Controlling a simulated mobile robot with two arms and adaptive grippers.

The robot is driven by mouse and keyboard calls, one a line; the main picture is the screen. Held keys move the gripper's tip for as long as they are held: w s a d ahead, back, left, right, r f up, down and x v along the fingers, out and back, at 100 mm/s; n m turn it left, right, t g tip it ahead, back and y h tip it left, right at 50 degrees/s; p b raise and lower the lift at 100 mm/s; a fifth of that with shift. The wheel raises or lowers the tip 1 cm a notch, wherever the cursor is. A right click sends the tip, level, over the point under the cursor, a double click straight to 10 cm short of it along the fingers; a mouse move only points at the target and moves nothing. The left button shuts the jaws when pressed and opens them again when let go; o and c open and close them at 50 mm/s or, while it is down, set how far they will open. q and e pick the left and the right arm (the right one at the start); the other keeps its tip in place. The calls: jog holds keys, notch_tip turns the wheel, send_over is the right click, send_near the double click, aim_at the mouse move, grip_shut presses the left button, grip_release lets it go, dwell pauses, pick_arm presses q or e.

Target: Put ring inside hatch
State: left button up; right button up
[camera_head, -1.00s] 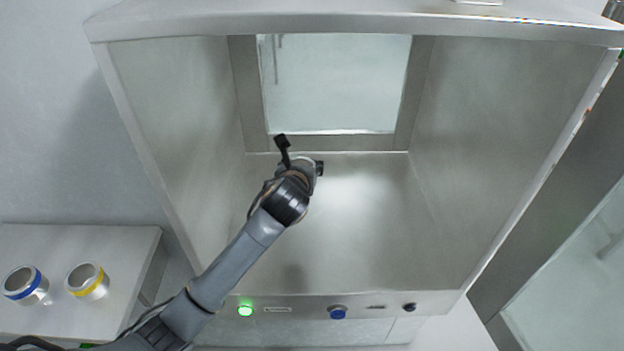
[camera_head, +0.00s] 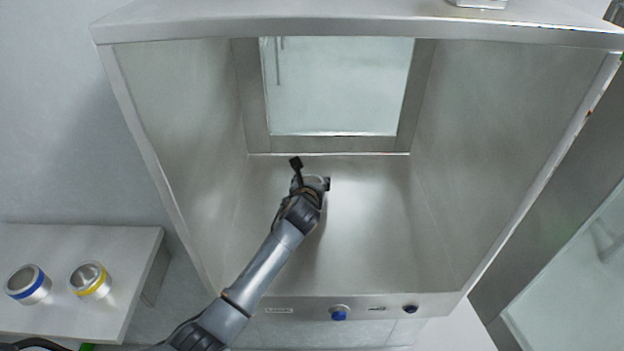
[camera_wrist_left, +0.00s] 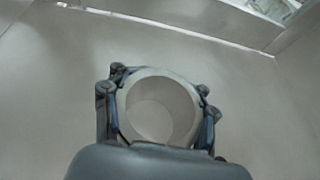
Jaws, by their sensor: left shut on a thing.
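The ring (camera_wrist_left: 159,84) is a hollow pale-grey cylinder. In the left wrist view it sits between both fingers of my left gripper (camera_wrist_left: 158,108), which is shut on it. The hatch (camera_head: 420,225) is a large open steel chamber with a window in its back wall. In the head view my left gripper (camera_head: 312,185) is inside the hatch, over the floor near the back wall. The ring is mostly hidden by the gripper there. I cannot tell whether the ring touches the floor. My right gripper is not in view.
A steel side table (camera_head: 110,240) stands at the left with a blue-banded ring (camera_head: 28,284) and a yellow-banded ring (camera_head: 90,281). The hatch floor right of my arm is clear.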

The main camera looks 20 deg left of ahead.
pick_arm(q)
jog(key=o, duration=0.9)
jog(key=shift+f, duration=0.1)
jog(key=o, duration=0.7)
jog(key=shift+s+r, duration=0.3)
jog(key=shift+s, duration=0.1)
jog(key=v, duration=1.1)
jog(key=shift+s+d+f, duration=0.1)
